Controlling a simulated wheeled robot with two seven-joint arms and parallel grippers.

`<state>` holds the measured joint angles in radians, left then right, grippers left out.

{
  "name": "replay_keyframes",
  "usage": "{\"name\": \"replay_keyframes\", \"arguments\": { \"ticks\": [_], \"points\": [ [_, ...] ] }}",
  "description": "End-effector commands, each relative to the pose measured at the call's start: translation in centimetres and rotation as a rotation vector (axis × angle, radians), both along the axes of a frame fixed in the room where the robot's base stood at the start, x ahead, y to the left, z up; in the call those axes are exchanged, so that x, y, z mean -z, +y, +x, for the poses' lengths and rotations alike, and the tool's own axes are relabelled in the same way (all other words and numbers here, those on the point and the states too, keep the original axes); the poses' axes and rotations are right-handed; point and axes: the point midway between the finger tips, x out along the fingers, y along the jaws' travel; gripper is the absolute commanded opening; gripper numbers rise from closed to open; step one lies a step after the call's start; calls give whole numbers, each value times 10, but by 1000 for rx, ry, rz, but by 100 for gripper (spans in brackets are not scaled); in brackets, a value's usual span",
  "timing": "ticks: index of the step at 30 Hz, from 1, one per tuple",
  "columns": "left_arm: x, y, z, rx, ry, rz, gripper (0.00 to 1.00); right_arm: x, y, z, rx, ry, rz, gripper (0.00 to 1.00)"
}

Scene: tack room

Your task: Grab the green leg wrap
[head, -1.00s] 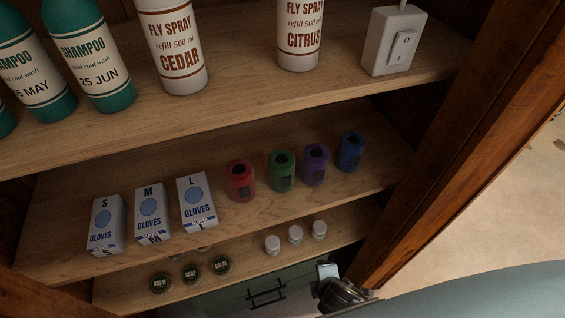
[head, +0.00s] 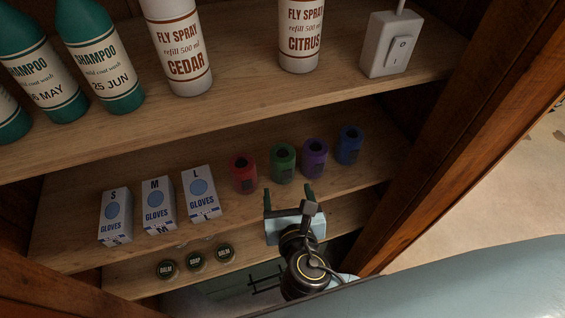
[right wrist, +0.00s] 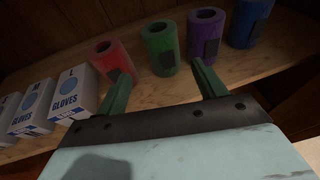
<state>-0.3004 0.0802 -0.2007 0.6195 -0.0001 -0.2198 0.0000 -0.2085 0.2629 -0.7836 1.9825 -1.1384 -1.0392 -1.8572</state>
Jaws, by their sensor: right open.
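The green leg wrap (head: 283,163) is a rolled cylinder with a dark patch, upright on the middle shelf between the red and purple wraps. It also shows in the right wrist view (right wrist: 158,49), beyond the fingers. My right gripper (head: 292,190) is open and empty, in front of the middle shelf and just short of the green wrap. In the right wrist view its two green fingers (right wrist: 162,88) are spread, with the green wrap ahead between them and not touched. My left gripper is not in view.
A red wrap (head: 243,173) stands left of the green one; a purple wrap (head: 314,158) and a blue wrap (head: 349,145) stand right. Three glove boxes (head: 158,206) are further left. The upper shelf (head: 240,108) overhangs. Tins (head: 195,259) sit on the shelf below.

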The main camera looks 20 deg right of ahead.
Motion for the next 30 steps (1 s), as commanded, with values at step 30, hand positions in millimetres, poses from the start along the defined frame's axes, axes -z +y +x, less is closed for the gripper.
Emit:
{"name": "replay_keyframes", "arguments": {
  "ticks": [30],
  "points": [
    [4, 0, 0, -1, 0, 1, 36, 36, -21, 105, 2, 3, 6, 70]
  ]
}}
